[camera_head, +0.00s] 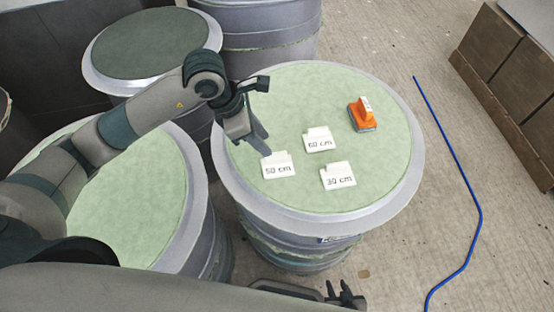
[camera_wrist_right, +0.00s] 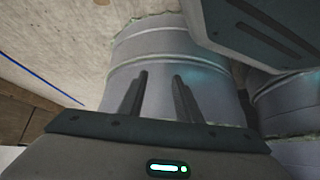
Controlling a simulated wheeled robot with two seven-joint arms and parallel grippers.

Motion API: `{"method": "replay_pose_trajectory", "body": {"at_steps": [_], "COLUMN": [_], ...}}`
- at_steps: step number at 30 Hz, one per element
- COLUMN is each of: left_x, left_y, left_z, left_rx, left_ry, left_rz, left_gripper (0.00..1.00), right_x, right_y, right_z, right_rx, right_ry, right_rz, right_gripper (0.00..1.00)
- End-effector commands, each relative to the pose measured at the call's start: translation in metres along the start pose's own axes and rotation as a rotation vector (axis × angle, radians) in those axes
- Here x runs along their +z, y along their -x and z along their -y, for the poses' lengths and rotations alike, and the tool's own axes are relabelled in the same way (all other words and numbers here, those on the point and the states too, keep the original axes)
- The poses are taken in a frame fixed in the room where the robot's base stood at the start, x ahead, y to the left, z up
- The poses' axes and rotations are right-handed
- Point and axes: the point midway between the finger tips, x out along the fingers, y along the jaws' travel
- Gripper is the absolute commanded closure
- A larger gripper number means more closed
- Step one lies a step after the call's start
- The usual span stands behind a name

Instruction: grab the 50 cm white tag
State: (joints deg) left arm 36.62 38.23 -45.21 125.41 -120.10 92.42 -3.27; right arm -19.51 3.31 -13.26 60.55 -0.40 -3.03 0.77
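The white tag marked 50 cm (camera_head: 279,170) lies on the green top of the middle barrel-shaped mould (camera_head: 262,85), near its left front edge. A 60 cm tag (camera_head: 318,143) lies behind it to the right, and a 30 cm tag (camera_head: 338,180) lies to its right. My left gripper (camera_head: 262,150) points down just behind and left of the 50 cm tag, its tips close to it. I cannot tell whether it touches the tag or how far apart its fingers are. My right gripper (camera_head: 345,296) is low in front of the mould; its empty, parted fingers show in the right wrist view (camera_wrist_right: 161,90).
Other moulds stand at the left (camera_head: 130,195) and behind (camera_head: 150,45). A blue hose (camera_head: 467,185) lies on the floor at right, near a brown box (camera_head: 510,75).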

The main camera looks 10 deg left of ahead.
Motion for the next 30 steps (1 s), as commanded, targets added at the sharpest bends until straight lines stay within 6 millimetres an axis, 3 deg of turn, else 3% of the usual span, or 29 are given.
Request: {"method": "replay_pose_trajectory", "body": {"at_steps": [4,20,23,30], "left_x": [0.0,0.001,0.003,0.005], "left_y": [-0.01,-0.016,-0.023,-0.048], "left_z": [0.0,0.001,0.001,0.002], "left_rx": [-0.001,-0.001,-0.002,-0.003], "left_ry": [-0.001,0.0,0.001,0.001], "left_rz": [0.0,0.0,0.0,-0.001], "left_gripper": [0.69,0.69,0.69,0.69], "right_x": [0.008,0.011,0.018,0.062], "right_y": [0.002,0.005,0.008,0.021], "right_z": [-0.002,-0.004,-0.005,-0.012], "right_rx": [0.003,0.004,0.006,0.014], "right_ry": [0.001,0.001,0.002,0.003], "right_rz": [0.021,0.035,0.057,0.162], "right_gripper": [0.69,0.69,0.69,0.69]}}
